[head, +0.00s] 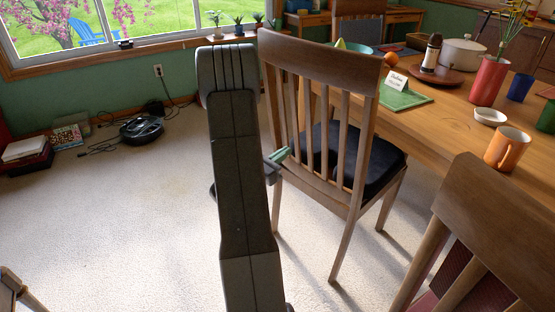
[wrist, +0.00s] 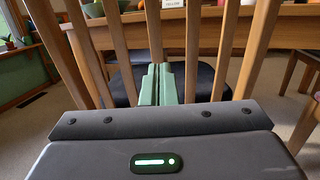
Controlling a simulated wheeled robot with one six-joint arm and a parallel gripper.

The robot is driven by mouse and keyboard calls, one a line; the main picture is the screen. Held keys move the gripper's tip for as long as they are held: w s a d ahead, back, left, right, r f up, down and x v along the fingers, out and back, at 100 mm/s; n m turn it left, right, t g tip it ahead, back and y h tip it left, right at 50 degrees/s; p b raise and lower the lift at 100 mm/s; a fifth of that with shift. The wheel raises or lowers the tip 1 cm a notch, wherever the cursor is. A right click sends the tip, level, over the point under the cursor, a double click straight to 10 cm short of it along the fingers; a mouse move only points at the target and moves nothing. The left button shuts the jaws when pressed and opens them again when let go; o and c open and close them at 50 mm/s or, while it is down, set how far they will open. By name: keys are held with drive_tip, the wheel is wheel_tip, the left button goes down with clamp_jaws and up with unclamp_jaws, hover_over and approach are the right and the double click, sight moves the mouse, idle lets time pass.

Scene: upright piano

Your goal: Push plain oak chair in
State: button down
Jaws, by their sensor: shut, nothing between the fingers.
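A plain wooden chair (head: 319,58) with a slatted back and a dark seat cushion (head: 362,158) stands upright at the dining table, its back towards me. In the wrist view, its slats (wrist: 190,48) fill the upper part. My gripper (head: 281,154) is at the chair's back, low on the slats. In the wrist view, its green fingers (wrist: 155,72) are shut together with nothing between them. They point at the middle slat, and I cannot tell whether they touch it. My arm hides part of the floor left of the chair.
The wooden table (head: 450,116) holds a green mat, an orange mug (head: 508,148) and a red vase (head: 488,80). Another chair (head: 492,225) with a red cushion stands at the lower right. A robot vacuum (head: 141,130) and cables lie by the wall.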

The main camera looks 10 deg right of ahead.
sight(310, 134)
drive_tip(key=b+x, duration=0.1)
drive_tip(key=x, duration=0.8)
drive_tip(key=shift+w+d+r, duration=0.1)
drive_tip(key=shift+b, duration=0.3)
drive_tip(key=f+b+x, duration=0.1)
drive_tip(key=x, duration=1.3)
drive_tip(key=shift+w+d, duration=0.2)
drive_tip(key=shift+d, duration=0.05)
